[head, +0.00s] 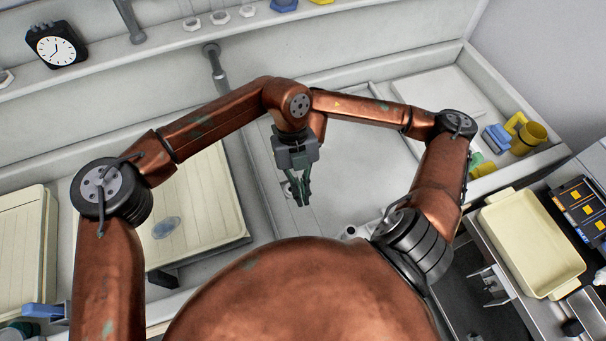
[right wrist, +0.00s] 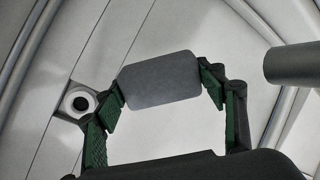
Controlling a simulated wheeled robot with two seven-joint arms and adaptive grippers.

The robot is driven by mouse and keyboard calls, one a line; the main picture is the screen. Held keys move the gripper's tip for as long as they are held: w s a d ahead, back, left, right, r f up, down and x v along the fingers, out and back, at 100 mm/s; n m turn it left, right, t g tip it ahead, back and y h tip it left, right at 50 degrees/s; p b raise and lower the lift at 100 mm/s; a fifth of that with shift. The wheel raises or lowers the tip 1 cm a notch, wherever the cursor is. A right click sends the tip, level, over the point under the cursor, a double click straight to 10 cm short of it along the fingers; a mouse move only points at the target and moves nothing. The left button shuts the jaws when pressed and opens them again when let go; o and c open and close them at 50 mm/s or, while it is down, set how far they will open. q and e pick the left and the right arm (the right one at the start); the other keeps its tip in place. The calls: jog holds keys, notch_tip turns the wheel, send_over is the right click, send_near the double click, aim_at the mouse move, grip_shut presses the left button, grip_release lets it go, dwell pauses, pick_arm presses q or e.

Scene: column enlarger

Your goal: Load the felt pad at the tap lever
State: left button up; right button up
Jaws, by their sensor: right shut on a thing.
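The felt pad (right wrist: 160,88) is a grey rounded rectangle in the right wrist view. My right gripper (right wrist: 162,78) is shut on it, with a green-lined finger at each side edge. The right gripper cannot be made out in the head view. My left gripper (head: 299,190) hangs fingers-down over the pale sink area in the head view; its fingers look close together, but whether they are shut is unclear. A grey pipe-like fitting (head: 216,68), perhaps the tap, stands at the back wall. I cannot make out a lever on it.
A white ring with a dark hole (right wrist: 79,102) lies left of the pad. A grey cylinder (right wrist: 293,64) juts in at the right. Cream trays (head: 205,200) lie at left, another tray (head: 532,240) at right. A yellow mug (head: 529,138) stands at the right back.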

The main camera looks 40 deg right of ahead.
pick_arm(q)
jog(key=o, duration=0.3)
jog(key=shift+a+f+n+g+h, duration=0.3)
jog(key=shift+f+h, duration=0.05)
jog(key=shift+h, duration=0.05)
jog(key=o, duration=0.5)
jog(key=a+f+n+g+h, duration=0.3)
jog(key=a+n+h, duration=0.2)
jog(key=shift+s+a+f+n, duration=0.2)
jog(key=shift+a+f+n, duration=0.15)
jog(key=shift+n, duration=0.05)
jog(key=n+h, duration=0.7)
jog(key=n, duration=0.3)
send_near(306, 255)
jog(key=x, duration=1.1)
jog(key=shift+c, duration=0.5)
grip_shut()
